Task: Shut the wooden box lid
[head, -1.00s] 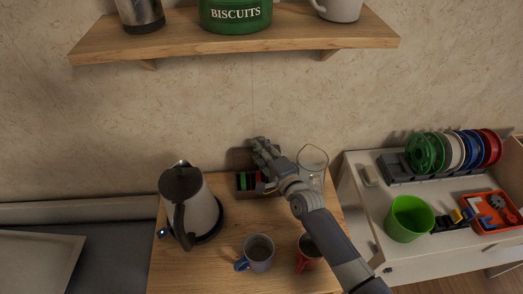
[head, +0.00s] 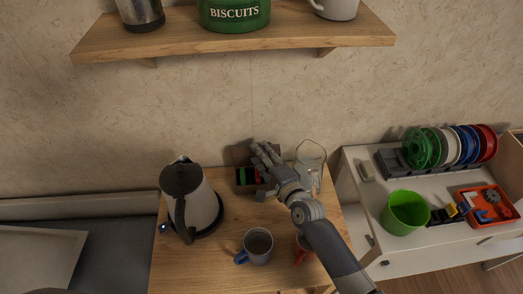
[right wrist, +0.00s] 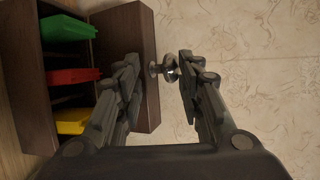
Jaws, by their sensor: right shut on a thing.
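The dark brown wooden box (head: 242,187) stands at the back of the wooden table, near the wall. Its lid (head: 239,155) is raised, standing up at the back. In the right wrist view the lid (right wrist: 123,35) has a small metal knob (right wrist: 168,68), and green, red and yellow packets show inside the box (right wrist: 28,85). My right gripper (head: 260,149) reaches over the box to the lid. The arm hides part of the box. My left gripper is out of view.
A kettle (head: 200,203) stands left of the box and a glass jug (head: 310,160) close to its right. A blue-handled mug (head: 258,246) and a red mug (head: 302,247), partly behind my arm, stand in front. A shelf (head: 230,38) hangs above.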

